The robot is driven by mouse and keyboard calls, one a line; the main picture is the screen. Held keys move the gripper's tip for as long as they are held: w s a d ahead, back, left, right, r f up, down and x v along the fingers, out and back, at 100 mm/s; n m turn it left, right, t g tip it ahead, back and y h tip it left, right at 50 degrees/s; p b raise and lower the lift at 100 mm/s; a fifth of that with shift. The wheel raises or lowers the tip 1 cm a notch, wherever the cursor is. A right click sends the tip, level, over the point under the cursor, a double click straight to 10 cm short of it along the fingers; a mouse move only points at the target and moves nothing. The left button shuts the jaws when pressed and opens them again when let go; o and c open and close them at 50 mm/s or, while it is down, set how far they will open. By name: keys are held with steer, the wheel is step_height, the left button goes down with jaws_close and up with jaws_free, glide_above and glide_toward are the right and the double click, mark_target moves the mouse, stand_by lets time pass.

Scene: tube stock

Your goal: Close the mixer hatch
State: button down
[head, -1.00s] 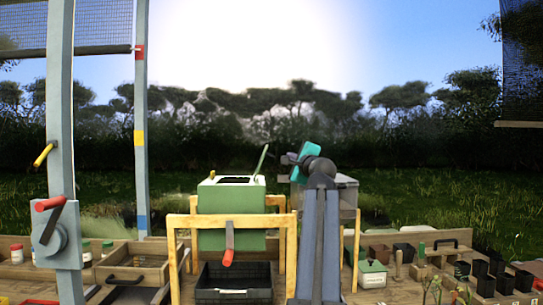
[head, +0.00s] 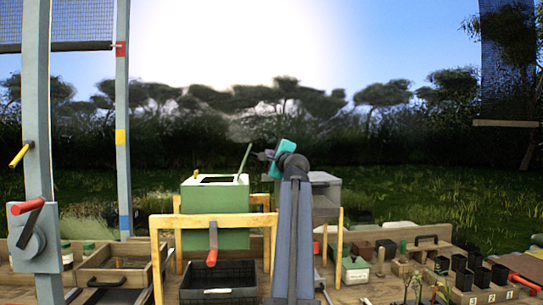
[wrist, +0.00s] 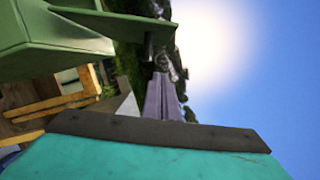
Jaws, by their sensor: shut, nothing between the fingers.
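The mixer (head: 215,232) is a green box with a pale top, in the wooden frame in the head view. Its hatch (head: 246,160) is a thin green panel standing open, steeply tilted, at the right edge of the top opening. My gripper (head: 262,155) is shut and empty, just right of the hatch's upper part, its fingers pointing left; I cannot tell whether they touch. In the wrist view, the mixer (wrist: 40,35) fills the upper left, and my grey fingers (wrist: 166,75) extend away beyond the teal housing, near a dark peg at the green panel's end.
A yellow wooden frame (head: 212,221) with a red-handled lever (head: 212,243) stands before the mixer. A black crate (head: 220,275) sits below. A grey box (head: 324,195) is behind my arm. Pots and small planters fill the right of the bench.

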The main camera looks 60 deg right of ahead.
steer(key=shift+w+d+r+p, duration=0.1)
steer(key=shift+w+r+p, duration=0.2)
steer(key=shift+w, duration=0.75)
steer(key=shift+w+d+r+p, duration=0.1)
steer(key=shift+w+r+p, duration=0.2)
steer(key=shift+w, duration=0.7)
steer(key=shift+w+d+r+p, duration=0.15)
steer(key=shift+w+r, duration=0.25)
steer(key=shift+w, duration=0.65)
steer(key=shift+a, duration=0.15)
